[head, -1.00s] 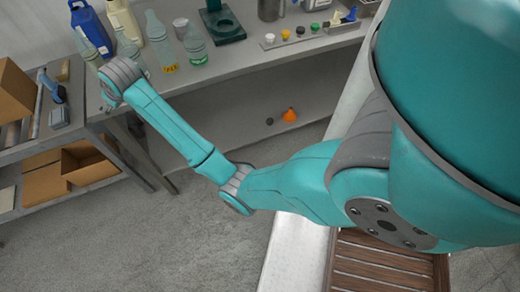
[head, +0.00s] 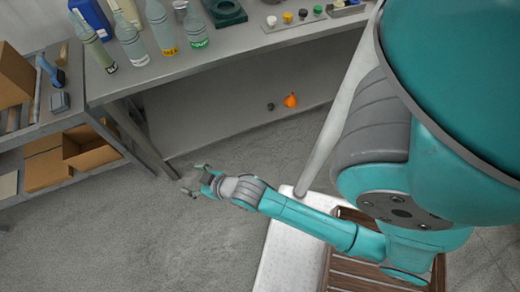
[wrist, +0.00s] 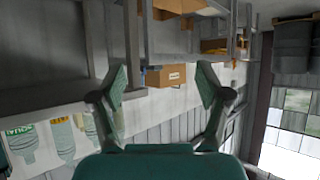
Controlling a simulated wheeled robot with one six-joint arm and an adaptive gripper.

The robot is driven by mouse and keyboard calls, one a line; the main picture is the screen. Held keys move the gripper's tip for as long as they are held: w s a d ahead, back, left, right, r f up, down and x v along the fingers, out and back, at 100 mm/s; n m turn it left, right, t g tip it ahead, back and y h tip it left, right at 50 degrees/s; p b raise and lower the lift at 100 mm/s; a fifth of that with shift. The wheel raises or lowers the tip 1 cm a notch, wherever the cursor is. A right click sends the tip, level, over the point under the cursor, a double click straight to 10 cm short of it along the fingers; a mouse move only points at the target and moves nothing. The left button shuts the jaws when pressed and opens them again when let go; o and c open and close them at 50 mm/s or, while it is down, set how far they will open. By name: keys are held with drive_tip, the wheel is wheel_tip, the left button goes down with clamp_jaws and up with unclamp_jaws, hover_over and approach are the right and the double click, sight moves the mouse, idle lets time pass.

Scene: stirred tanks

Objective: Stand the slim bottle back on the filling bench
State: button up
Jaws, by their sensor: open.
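Several bottles stand upright on the grey filling bench (head: 240,58) in the head view. One is a slim greenish bottle with a pale label (head: 92,42) at the left. Beside it are a clear bottle (head: 130,40), one with a yellow label (head: 160,28) and one with a green label (head: 192,25). I cannot tell which is the task's slim bottle. My gripper (head: 194,182) is low in front of the bench, apart from the bottles. In the wrist view my gripper (wrist: 162,82) is open, with nothing between its fingers; bottles (wrist: 62,138) show at the left.
A blue jug (head: 92,18) stands at the back of the bench. A dark green fixture (head: 226,12) and a tray of coloured caps (head: 295,18) are further right. An orange object (head: 290,100) lies under the bench. A shelf at left holds cardboard boxes (head: 90,152). Floor around my gripper is clear.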

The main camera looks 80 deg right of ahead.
drive_tip(key=s+a+r+t, duration=0.1)
drive_tip(key=s+r, duration=0.3)
drive_tip(key=s, duration=0.4)
drive_tip(key=s+a+r+n+t+y, duration=0.1)
drive_tip(key=s+a+r, duration=0.1)
drive_tip(key=s+r, duration=0.3)
drive_tip(key=s+a+r+t, duration=0.1)
drive_tip(key=s+r, duration=0.4)
drive_tip(key=s, duration=0.6)
drive_tip(key=shift+a+r+n+y, duration=0.2)
drive_tip(key=shift+a+n+y, duration=0.1)
drive_tip(key=shift+a, duration=0.35)
